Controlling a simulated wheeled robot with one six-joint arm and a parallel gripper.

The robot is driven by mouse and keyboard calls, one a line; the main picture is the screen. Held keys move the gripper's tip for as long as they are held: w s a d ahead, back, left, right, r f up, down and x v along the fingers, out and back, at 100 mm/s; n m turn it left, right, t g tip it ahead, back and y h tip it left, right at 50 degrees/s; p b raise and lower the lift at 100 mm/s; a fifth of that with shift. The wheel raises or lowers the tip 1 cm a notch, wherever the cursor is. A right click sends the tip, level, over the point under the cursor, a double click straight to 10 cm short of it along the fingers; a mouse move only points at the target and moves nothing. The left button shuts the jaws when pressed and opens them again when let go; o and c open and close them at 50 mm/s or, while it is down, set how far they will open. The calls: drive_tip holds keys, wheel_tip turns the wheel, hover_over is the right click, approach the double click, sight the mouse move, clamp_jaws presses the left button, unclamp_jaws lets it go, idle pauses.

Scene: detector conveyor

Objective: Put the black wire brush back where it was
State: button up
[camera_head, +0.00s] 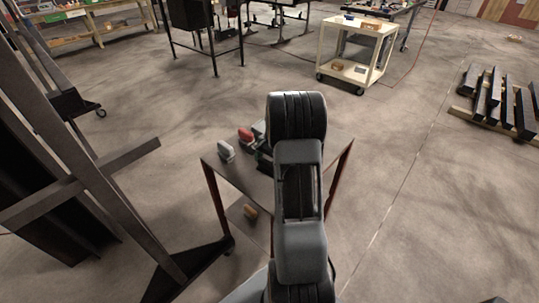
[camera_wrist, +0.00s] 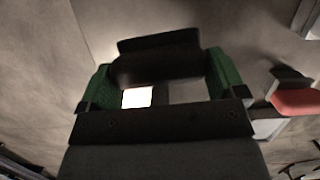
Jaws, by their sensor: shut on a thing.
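The black wire brush (camera_wrist: 160,45) appears in the wrist view as a dark block spanning the space between the green fingers. I cannot make out its bristles. My gripper (camera_wrist: 162,72) is shut on it. In the head view my arm covers most of the gripper and hides the brush. The gripper end is over or beside the small table (camera_head: 222,172); I cannot tell whether the brush touches the tabletop.
A red-topped item (camera_head: 245,134) and a pale grey item (camera_head: 226,150) stand on the table's left part. The red item also shows in the wrist view (camera_wrist: 298,101). A tan block (camera_head: 250,212) lies on the lower shelf. A cream cart (camera_head: 348,45) stands farther back.

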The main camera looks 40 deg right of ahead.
sight(269, 175)
drive_tip(key=shift+s+a+r+m+y+p, duration=0.25)
drive_tip(key=shift+s+r+y, duration=0.1)
drive_tip(key=shift+r, duration=0.2)
drive_tip(key=shift+s+a+r+m+y+p, duration=0.1)
drive_tip(key=shift+s+a+r+m+y, duration=0.2)
drive_tip(key=shift+r, duration=0.25)
drive_tip(key=shift+s+y, duration=0.15)
drive_tip(key=shift+y, duration=0.1)
drive_tip(key=shift+f+b, duration=2.75)
drive_tip(key=shift+f, duration=0.5)
drive_tip(key=shift+a+f, duration=0.1)
drive_tip(key=shift+f, duration=0.4)
drive_tip(key=o, duration=0.8)
